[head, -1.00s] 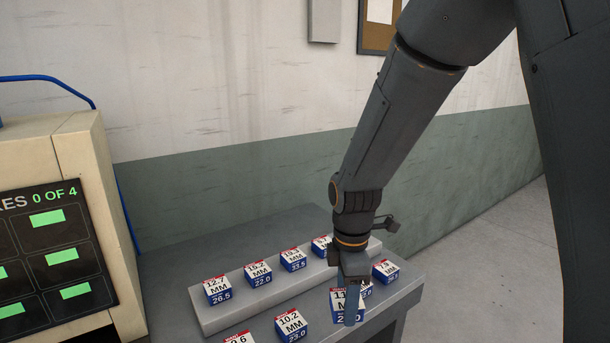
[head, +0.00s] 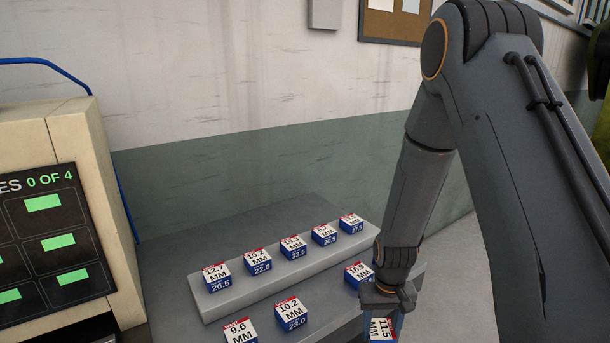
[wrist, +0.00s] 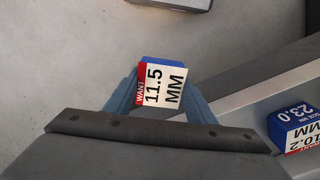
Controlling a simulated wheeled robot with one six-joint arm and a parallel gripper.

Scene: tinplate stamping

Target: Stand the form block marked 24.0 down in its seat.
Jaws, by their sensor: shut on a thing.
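My gripper (head: 388,312) is shut on a block with a white top reading 11.5 MM (head: 381,328), a red WANT edge and blue sides. The block is at the bottom edge of the head view, partly cut off, and its side number cannot be read there. In the wrist view the same block (wrist: 163,86) sits between the blue fingers, over grey floor beyond the bench edge. No side number reading 24.0 can be made out on any block. I cannot make out an empty seat in these views.
Several similar blocks stand on a raised grey bar (head: 212,307) on the bench (head: 180,243). Blocks reading 10.2 (head: 291,314), 9.6 (head: 240,332) and 16.9 (head: 358,274) stand in front. A beige machine (head: 88,170) with a panel reading 0 OF 4 is at left.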

